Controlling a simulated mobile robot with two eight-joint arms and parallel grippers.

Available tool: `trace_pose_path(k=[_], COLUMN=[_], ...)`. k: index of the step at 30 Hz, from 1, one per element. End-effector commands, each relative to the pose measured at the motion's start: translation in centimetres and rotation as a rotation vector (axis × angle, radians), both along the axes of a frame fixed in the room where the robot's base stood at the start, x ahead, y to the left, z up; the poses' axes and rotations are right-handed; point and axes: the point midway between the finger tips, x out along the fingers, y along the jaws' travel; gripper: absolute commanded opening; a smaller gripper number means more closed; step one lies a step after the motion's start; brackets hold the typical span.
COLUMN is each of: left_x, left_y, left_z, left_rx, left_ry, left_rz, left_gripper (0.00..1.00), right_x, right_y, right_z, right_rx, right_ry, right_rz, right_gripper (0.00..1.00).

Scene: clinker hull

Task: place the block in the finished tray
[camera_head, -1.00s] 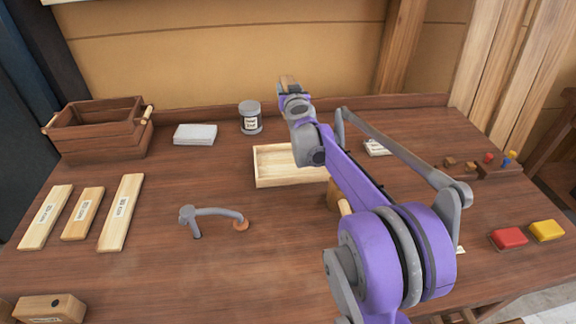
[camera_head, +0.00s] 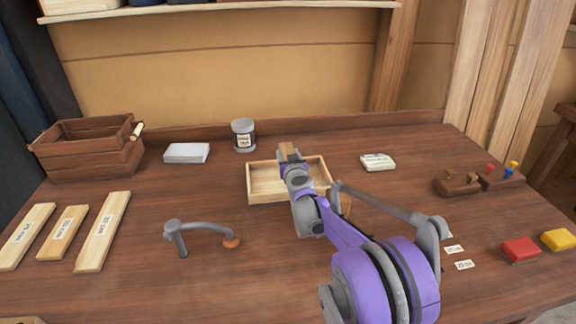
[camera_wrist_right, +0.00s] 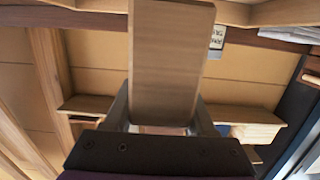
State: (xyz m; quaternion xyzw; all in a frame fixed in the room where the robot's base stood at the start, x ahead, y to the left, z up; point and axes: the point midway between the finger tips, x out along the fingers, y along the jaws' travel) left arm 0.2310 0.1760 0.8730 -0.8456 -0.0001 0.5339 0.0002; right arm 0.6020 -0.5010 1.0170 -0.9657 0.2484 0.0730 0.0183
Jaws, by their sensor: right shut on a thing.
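The block (camera_wrist_right: 170,60) is a plain brown wooden piece that fills the middle of the right wrist view. My right gripper (camera_wrist_right: 163,115) is shut on it. In the head view, the right gripper (camera_head: 291,162) reaches over the shallow pale wooden tray (camera_head: 262,198), and the top of the block shows at its tip. The gripper and arm hide part of the tray's middle. I cannot tell whether the block touches the tray floor. My left gripper is not in view.
A brown crate (camera_head: 88,160), white stack (camera_head: 187,153) and grey tin (camera_head: 243,135) stand at the back. Labelled planks (camera_head: 103,232) lie left. A grey clamp-like tool (camera_head: 200,229) lies in front of the tray. Red (camera_head: 520,249) and yellow (camera_head: 560,239) blocks sit right.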

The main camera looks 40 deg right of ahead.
Motion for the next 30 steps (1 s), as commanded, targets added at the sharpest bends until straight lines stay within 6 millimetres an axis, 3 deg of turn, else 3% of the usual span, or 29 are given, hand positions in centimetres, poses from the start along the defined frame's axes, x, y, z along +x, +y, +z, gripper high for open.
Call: trace_pose_path(k=[7,19,20,25,30], left_x=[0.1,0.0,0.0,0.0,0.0], left_y=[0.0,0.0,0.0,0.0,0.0], left_z=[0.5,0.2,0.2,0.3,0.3], left_rx=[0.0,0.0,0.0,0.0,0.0], left_ry=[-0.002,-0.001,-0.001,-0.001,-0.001], left_rz=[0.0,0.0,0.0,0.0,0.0], left_gripper=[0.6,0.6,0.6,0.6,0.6], right_x=[0.0,0.0,0.0,0.0,0.0], right_y=[0.0,0.0,0.0,0.0,0.0], right_z=[-3.3,-4.1,-4.1,-4.0,-4.0], right_rx=[0.002,0.0,-0.001,0.0,0.001], right_ry=[-0.001,0.0,0.0,0.0,0.0], right_rz=[0.0,0.0,0.0,0.0,0.0], right_gripper=[0.0,0.0,0.58,0.86,0.86])
